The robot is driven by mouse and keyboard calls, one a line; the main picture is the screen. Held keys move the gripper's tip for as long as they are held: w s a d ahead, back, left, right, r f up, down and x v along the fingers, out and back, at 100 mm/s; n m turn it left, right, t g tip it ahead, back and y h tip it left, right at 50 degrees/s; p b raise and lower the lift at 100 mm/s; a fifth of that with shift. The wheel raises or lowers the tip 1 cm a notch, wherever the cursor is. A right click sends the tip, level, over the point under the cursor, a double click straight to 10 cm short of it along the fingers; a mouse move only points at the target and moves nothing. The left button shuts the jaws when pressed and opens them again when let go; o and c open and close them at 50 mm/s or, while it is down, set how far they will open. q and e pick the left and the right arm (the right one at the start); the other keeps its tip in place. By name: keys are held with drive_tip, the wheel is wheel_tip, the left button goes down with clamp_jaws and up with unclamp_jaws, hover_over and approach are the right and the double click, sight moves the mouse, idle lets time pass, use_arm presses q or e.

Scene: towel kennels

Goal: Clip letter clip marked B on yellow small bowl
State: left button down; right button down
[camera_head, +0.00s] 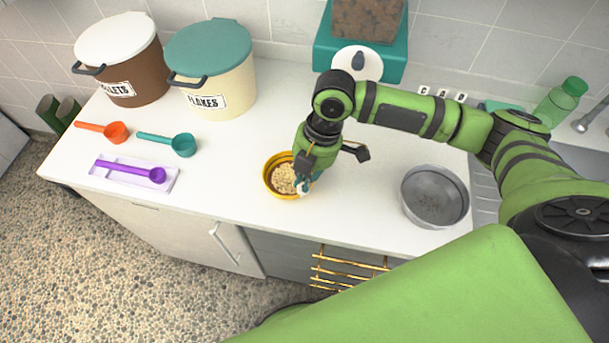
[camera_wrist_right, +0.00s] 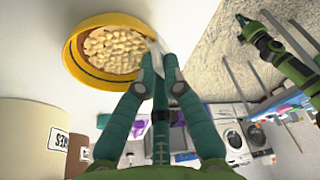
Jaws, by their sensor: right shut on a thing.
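The small yellow bowl (camera_head: 268,182) stands near the front edge of the counter, filled with pale flakes. It also shows in the right wrist view (camera_wrist_right: 78,74). My right gripper (camera_head: 303,186) is at the bowl's right rim, shut on a small white clip (camera_wrist_right: 158,46). The clip is at the rim, mostly hidden by the fingers; its letter cannot be read, and I cannot tell whether it grips the rim. My left arm appears in the right wrist view, with its gripper (camera_wrist_right: 241,20) small and its jaws unclear.
Several white letter clips (camera_head: 441,93) stand at the back right. A grey metal bowl (camera_head: 435,208) is right of the yellow bowl. Three scoops lie at left, the purple one (camera_head: 135,172) on a tray. Two lidded bins (camera_head: 215,75) stand behind. The counter between bins and bowl is clear.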

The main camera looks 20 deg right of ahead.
drive_tip(key=shift+f, duration=0.3)
idle(0.5)
drive_tip(key=shift+f+p, duration=0.1)
drive_tip(key=shift+p, duration=0.4)
idle(0.4)
drive_tip(key=c, duration=1.3)
unclamp_jaws()
drive_tip(key=shift+o, duration=0.2)
drive_tip(key=o, duration=0.5)
drive_tip(key=shift+c, duration=0.2)
drive_tip(key=shift+r+p, duration=2.5)
drive_tip(key=shift+p, duration=0.3)
